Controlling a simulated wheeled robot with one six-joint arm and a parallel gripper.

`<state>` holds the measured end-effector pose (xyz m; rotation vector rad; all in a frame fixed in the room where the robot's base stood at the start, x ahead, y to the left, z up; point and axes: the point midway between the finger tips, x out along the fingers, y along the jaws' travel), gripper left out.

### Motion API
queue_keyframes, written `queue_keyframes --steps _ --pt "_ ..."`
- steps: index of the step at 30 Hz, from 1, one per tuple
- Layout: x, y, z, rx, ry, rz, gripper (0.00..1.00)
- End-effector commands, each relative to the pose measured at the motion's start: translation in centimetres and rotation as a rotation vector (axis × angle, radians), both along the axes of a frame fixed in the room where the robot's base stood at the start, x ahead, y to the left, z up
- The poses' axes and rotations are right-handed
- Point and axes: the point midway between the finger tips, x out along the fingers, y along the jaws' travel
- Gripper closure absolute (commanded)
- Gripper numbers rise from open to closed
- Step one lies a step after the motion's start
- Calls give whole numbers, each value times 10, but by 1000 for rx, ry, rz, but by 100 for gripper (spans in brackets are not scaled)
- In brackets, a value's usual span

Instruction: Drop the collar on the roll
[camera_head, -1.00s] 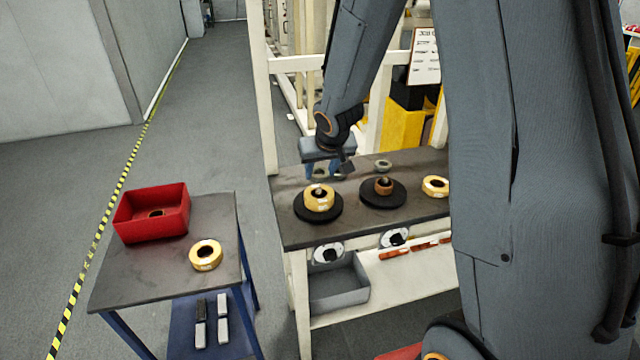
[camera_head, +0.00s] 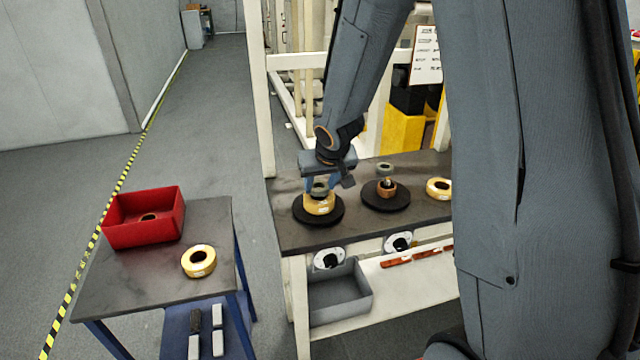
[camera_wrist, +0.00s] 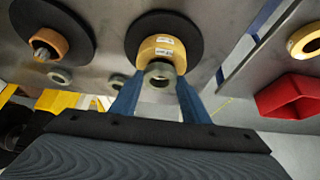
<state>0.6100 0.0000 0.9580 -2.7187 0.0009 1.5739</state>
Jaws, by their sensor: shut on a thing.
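A gold tape-like roll (camera_head: 320,206) lies flat on the left black disc (camera_head: 301,214) on the bench. It also shows in the wrist view (camera_wrist: 158,47) on its disc. My gripper (camera_head: 322,184) is over this roll. Its blue fingers are shut on a small grey collar (camera_wrist: 160,82), which also shows in the head view (camera_head: 319,190). The collar appears just above the roll's top, overlapping its near edge in the wrist view. I cannot tell whether they touch. The roll's hole is mostly hidden by the collar.
A copper-coloured roll (camera_head: 387,188) sits on the right black disc (camera_head: 402,202). Another gold roll (camera_head: 438,188) is at the bench's right. A loose grey ring (camera_head: 384,168) lies behind. The side table (camera_head: 130,285) holds a red bin (camera_head: 146,233) and a gold roll (camera_head: 198,261).

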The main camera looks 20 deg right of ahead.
Motion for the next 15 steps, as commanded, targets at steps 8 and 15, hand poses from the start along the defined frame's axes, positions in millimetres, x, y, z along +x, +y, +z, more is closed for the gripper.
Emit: queue_keyframes --steps 8,15 --pt "0 0 -6 0 -1 -1 87" --pt "0 0 -6 0 0 0 40"
